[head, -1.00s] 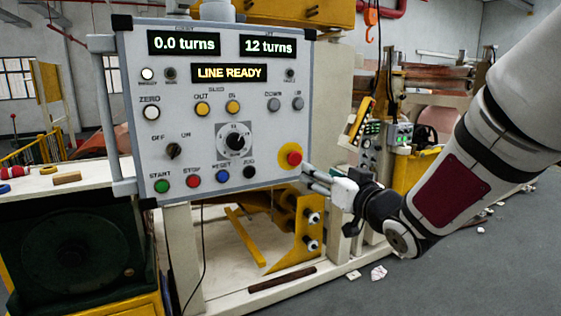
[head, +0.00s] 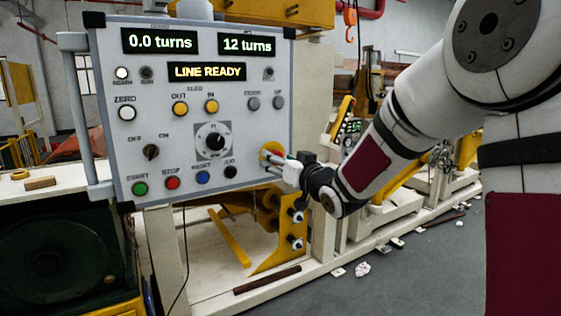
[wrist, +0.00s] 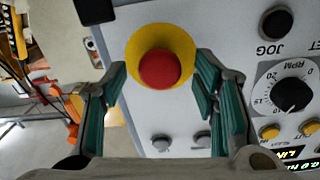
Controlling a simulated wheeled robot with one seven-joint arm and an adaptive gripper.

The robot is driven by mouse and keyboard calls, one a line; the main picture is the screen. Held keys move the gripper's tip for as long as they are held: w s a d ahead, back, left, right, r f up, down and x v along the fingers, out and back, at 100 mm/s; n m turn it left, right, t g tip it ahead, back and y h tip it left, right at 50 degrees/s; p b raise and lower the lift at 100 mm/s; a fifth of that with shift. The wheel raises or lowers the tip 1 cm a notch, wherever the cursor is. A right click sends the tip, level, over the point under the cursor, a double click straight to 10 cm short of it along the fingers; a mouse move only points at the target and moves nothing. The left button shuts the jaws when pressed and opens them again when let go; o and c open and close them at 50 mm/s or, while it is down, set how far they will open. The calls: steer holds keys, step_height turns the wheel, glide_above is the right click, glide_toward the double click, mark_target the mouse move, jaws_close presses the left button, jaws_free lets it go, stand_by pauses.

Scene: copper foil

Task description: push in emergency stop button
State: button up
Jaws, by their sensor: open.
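The emergency stop button (wrist: 160,69) is a red mushroom head on a round yellow plate (wrist: 160,37) on the grey control panel (head: 85,75). In the wrist view it sits between and just beyond my open fingers. In the head view the yellow plate (head: 271,149) shows at the panel's lower right, and my fingers cover much of the red head. My gripper (wrist: 163,95) is open, with green-padded fingers on either side of the button. It points at the panel from the right in the head view (head: 279,163). Whether it touches the button I cannot tell.
A black JOG button (wrist: 275,22) and RPM dial (wrist: 291,95) lie near the button. The panel's displays read "0.0 turns", "12 turns" and "LINE READY" (head: 207,72). A bench (head: 60,195) stands at left, and open grey floor (head: 420,270) lies at right.

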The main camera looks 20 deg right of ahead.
jaws_close()
steer(key=shift+w+a, duration=0.1)
steer(key=shift+w, duration=0.35)
jaws_free()
steer(key=v, duration=1.2)
